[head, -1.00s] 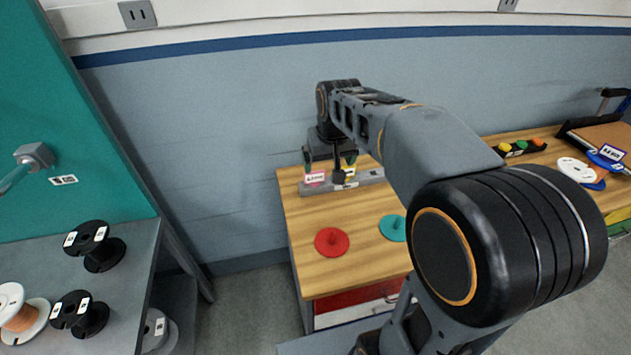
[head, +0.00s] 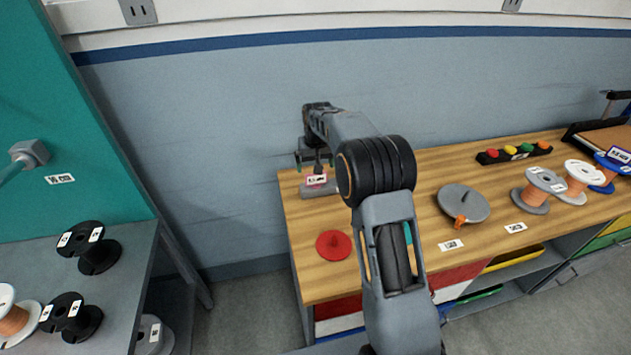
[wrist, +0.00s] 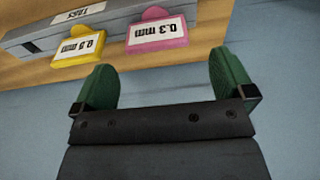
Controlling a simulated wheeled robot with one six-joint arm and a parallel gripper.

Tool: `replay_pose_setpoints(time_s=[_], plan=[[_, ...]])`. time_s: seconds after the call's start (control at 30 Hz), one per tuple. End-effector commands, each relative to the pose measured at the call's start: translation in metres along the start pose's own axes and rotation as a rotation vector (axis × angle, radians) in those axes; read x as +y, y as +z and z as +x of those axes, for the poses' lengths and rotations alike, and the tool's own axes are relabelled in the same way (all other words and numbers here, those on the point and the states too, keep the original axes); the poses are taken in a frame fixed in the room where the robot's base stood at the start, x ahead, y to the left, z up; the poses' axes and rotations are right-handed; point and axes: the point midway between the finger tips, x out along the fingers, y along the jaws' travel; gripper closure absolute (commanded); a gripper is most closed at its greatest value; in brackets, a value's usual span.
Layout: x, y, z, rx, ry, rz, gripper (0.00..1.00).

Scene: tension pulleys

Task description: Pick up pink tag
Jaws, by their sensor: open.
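The pink tag (wrist: 158,34) has a white label reading "0.3 mm" and stands at the front of a grey tag holder (wrist: 30,40) in the wrist view. A yellow tag (wrist: 79,47) stands to its left in that view. My gripper (wrist: 165,72) is open and empty, its green fingers spread just short of the pink tag. The tag lies beyond the fingertips, roughly between them but nearer the right one. In the head view the pink tag (head: 316,180) shows small below my gripper (head: 313,158) at the bench's back left. My arm hides part of the holder there.
A red disc (head: 333,245) lies on the wooden bench (head: 300,270). To the right are a grey disc-shaped part (head: 464,203), several spools (head: 538,190) and a black rack (head: 514,153) of coloured caps. Black spools (head: 91,247) stand on a grey table at left.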

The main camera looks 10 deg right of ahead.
Motion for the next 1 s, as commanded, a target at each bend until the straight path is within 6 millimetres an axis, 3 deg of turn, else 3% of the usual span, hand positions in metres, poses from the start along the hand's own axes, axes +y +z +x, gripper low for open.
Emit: replay_pose_setpoints(time_s=[0.1, 0.37, 0.7, 1.0], plan=[[0.000, 0.000, 0.015, -0.001, 0.000, 0.000, 0.00], [0.001, 0.001, 0.029, -0.002, 0.000, 0.000, 0.00], [0.005, 0.001, 0.070, -0.001, 0.000, 0.000, 0.00], [0.005, 0.000, 0.076, 0.000, 0.000, 0.000, 0.00]])
